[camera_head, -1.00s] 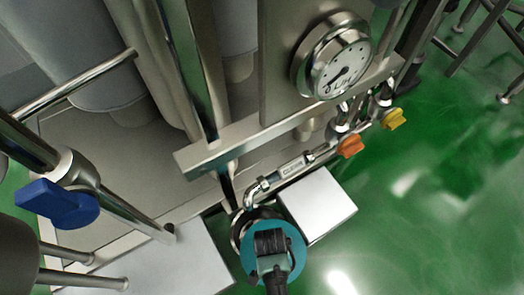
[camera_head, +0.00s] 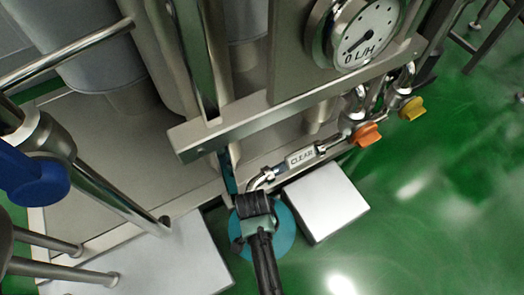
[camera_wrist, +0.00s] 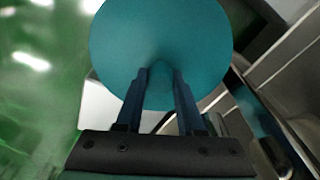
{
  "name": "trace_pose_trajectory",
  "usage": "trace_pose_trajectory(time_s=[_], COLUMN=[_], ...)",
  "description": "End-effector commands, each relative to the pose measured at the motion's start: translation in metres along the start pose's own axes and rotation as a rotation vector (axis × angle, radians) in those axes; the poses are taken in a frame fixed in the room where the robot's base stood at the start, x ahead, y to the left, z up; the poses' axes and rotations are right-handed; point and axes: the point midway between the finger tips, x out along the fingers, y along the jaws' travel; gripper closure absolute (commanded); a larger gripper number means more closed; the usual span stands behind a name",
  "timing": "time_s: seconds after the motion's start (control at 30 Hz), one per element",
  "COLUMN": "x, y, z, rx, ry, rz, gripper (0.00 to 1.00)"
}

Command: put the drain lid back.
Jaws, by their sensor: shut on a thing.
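The drain lid is a round teal disc (camera_head: 284,230), low in the middle of the head view. In the wrist view the lid (camera_wrist: 160,35) shows its broad face in front of my fingers. My gripper (camera_head: 256,210) is over the lid's left part in the head view. In the wrist view my gripper (camera_wrist: 160,75) has its two dark blue fingers shut on a raised grip at the lid's middle. The drain opening is not visible; the lid and gripper cover the area below the pipe end. I cannot tell whether the lid touches the floor.
A bent pipe labelled CLEAR (camera_head: 300,159) ends just above the lid. A white block (camera_head: 325,200) stands to the right, a pale panel (camera_head: 185,260) to the left. A metal frame beam (camera_head: 270,118), gauge (camera_head: 367,35) and orange valve (camera_head: 367,134) are above. Green floor is open at right.

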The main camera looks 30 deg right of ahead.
Motion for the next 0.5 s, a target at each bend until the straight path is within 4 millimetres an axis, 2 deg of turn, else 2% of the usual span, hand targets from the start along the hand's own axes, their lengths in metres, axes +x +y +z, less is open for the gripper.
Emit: trace_pose_trajectory(time_s=[0.5], x=[0.01], y=[0.0], z=[0.001], rx=[0.0], ry=[0.001], rz=[0.0], gripper=[1.0])
